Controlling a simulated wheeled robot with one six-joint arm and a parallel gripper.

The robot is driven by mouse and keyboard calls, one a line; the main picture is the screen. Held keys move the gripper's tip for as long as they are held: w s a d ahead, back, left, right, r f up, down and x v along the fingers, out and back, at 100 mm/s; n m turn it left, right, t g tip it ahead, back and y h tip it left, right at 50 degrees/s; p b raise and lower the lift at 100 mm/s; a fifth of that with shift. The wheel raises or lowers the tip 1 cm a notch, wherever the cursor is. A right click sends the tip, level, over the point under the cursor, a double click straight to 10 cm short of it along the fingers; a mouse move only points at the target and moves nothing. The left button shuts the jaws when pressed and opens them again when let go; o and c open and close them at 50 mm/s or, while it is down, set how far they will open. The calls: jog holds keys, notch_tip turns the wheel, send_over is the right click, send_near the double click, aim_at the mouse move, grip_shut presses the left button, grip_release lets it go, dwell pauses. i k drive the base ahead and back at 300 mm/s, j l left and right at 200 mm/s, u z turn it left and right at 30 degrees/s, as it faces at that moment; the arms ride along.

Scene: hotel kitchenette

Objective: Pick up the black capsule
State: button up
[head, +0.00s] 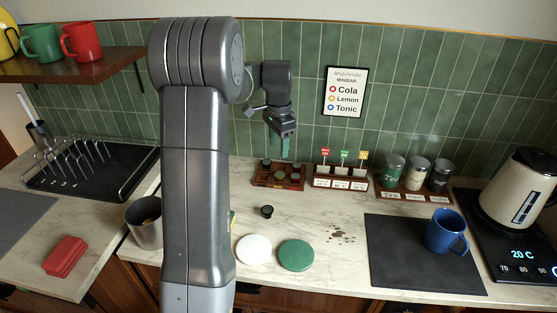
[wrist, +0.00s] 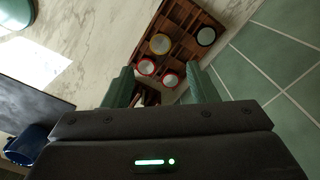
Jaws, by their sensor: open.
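A small black cup-shaped thing (head: 267,211), which looks like the black capsule, stands on the marble counter, in front of the wooden capsule tray (head: 257,183). I cannot make it out in the wrist view. My gripper (head: 278,148) is open and empty, above and behind it, over the back of the counter near the tiled wall. In the wrist view my gripper (wrist: 160,72) has its two green fingers apart. The tray (wrist: 170,22) lies beyond them, with several round capsules with yellow, red and pale rims.
A white disc (head: 254,249) and a green disc (head: 296,255) lie in front of the black thing. A holder with coloured flags (head: 341,184) stands right of the tray. A metal cup (head: 145,222) is at left. A blue mug (head: 447,232) stands on a dark mat (head: 395,265).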

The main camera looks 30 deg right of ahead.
aim_at(267, 211)
jog(key=z, duration=1.3)
